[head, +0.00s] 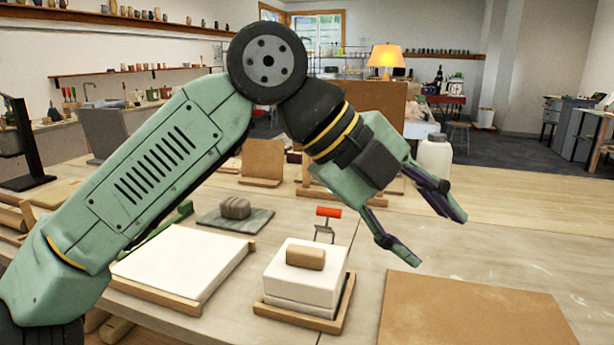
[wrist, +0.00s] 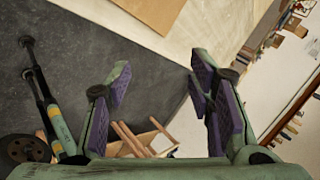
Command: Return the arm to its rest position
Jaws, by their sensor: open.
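My gripper (head: 425,228) is open and empty. In the head view it hangs in the air over the worktable, its two green fingers spread and pointing down to the right. It is above and to the right of a white block (head: 305,272) on a wooden tray. In the wrist view my gripper (wrist: 160,95) shows its purple-padded fingers apart, with nothing between them. A lamp (head: 386,58) with a lit orange shade stands in the background.
The worktable (head: 500,240) is largely clear on the right. A brown board (head: 470,310) lies near its front. A white slab (head: 185,262), a red-handled tool (head: 328,214) and a grey lump (head: 235,207) lie left of my gripper. A white jar (head: 434,160) stands behind it.

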